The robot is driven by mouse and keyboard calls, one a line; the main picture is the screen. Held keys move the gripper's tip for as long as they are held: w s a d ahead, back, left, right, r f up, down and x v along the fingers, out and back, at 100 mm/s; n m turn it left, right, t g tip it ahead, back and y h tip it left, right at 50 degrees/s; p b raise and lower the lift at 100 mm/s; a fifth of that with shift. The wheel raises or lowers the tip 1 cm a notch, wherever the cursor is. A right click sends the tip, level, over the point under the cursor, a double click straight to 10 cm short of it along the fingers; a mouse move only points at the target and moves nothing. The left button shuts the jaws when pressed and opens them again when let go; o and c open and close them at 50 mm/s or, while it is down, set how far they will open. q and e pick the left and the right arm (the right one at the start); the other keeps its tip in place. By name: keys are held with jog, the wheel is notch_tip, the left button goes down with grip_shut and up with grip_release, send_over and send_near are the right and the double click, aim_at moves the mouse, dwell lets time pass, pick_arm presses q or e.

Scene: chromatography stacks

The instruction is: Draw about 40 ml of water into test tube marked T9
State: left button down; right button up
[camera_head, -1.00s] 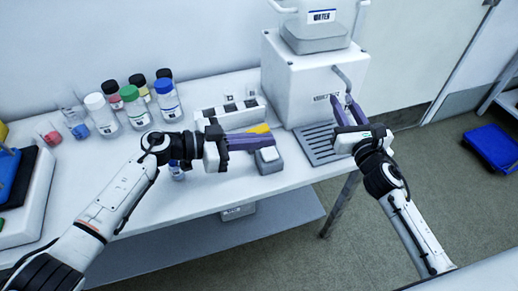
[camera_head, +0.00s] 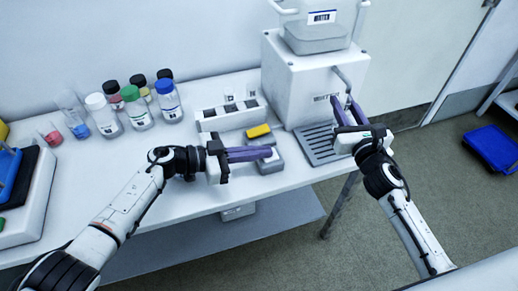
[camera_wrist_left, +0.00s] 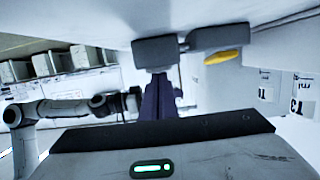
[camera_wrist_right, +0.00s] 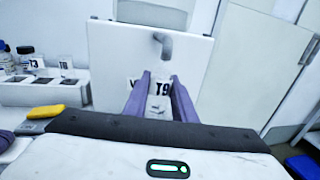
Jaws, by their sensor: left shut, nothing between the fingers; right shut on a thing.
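My right gripper (camera_head: 352,112) is shut on test tube T9 (camera_wrist_right: 160,88), whose label shows between the purple fingers in the right wrist view. The tube is at the white water dispenser (camera_head: 310,85), close below its spout (camera_head: 343,78). How much water is inside cannot be made out. My left gripper (camera_head: 270,153) is shut and empty, with its fingertips at the grey block (camera_head: 268,164) on the table. In the left wrist view, its tips end close to a grey block (camera_wrist_left: 155,50); I cannot tell whether they touch. A yellow-topped block (camera_head: 258,131) stands just behind.
A drip tray (camera_head: 318,142) lies in front of the dispenser. A white rack (camera_head: 230,118) with labelled tubes stands behind the blocks. Several capped bottles (camera_head: 137,110) are at the back left. Bare table lies in front of the left arm.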

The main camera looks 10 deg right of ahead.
pick_arm(q)
jog(key=shift+s+a+f, duration=0.15)
jog(key=shift+f, duration=0.35)
jog(key=shift+s+a+f, duration=0.1)
jog(key=shift+f, duration=0.35)
dwell(0.6)
dwell(1.3)
jog(key=shift+w+r, duration=0.1)
jog(key=shift+r, duration=0.45)
pick_arm(e)
jog(key=shift+d+f, duration=0.1)
pick_arm(q)
notch_tip(320, 180, up, 3)
jog(key=shift+w+d+r, duration=0.1)
jog(key=shift+w, duration=0.05)
pick_arm(e)
jog(key=shift+w+f, duration=0.1)
pick_arm(q)
jog(key=w+r+v, duration=0.1)
jog(key=v, duration=0.9)
jog(key=shift+s+r, duration=0.35)
jog(key=shift+s, duration=0.1)
jog(key=shift+d, duration=0.1)
